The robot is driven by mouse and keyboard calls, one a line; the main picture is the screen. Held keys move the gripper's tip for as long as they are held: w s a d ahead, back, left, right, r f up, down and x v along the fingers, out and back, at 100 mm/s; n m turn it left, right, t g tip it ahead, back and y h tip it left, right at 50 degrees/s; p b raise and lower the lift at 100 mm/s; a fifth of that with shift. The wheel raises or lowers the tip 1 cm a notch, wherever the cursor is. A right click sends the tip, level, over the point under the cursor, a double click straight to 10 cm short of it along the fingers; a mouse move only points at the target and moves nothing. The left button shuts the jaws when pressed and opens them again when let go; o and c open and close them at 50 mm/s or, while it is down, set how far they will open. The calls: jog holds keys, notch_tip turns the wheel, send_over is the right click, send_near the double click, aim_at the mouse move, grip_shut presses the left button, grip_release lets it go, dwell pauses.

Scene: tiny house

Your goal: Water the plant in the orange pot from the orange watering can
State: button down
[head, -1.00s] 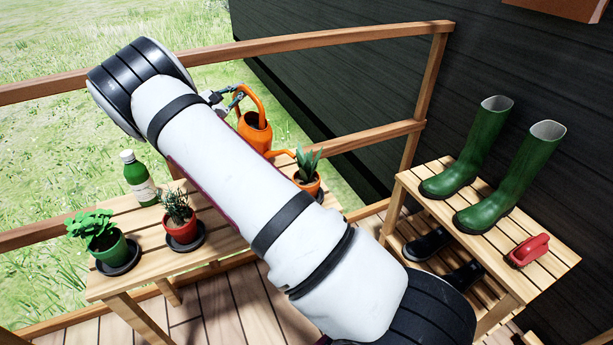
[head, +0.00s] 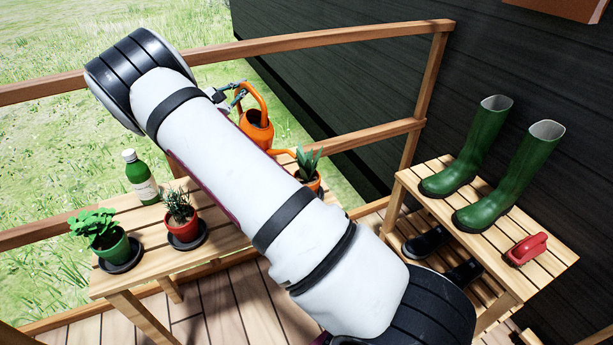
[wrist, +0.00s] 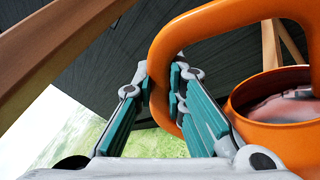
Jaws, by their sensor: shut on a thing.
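The orange watering can (head: 257,133) is held by its handle beyond my arm, above the back of the plant table. Its spout points right, close to the plant (head: 308,163) in the orange pot (head: 314,187); I cannot tell whether the tip is over the pot. No water stream is visible. My gripper (head: 238,96) is shut on the handle; in the wrist view, the fingers (wrist: 164,88) are around the orange handle (wrist: 205,28). The open top of the can (wrist: 285,100) shows at the right there. My arm hides part of the table and the pot's surroundings.
The wooden table (head: 140,212) also bears a red-potted plant (head: 184,229), a green-potted plant (head: 114,247) and a green bottle (head: 139,177). A railing (head: 340,37) runs behind. A rack (head: 400,190) at right holds green boots (head: 490,185) and a red brush (head: 527,248).

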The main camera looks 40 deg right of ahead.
jog(key=shift+s+r+p, duration=0.2)
jog(key=shift+r+p, duration=0.15)
jog(key=shift+r, duration=0.2)
dwell(0.4)
jog(key=shift+w+f, duration=0.1)
jog(key=shift+f, duration=0.15)
jog(key=w+f+n+y+b, duration=0.1)
jog(key=w+f+n+b, duration=0.3)
jog(key=w+f, duration=0.1)
jog(key=shift+w+b, duration=0.35)
jog(key=shift+w, duration=0.45)
jog(key=shift+a+r, duration=0.1)
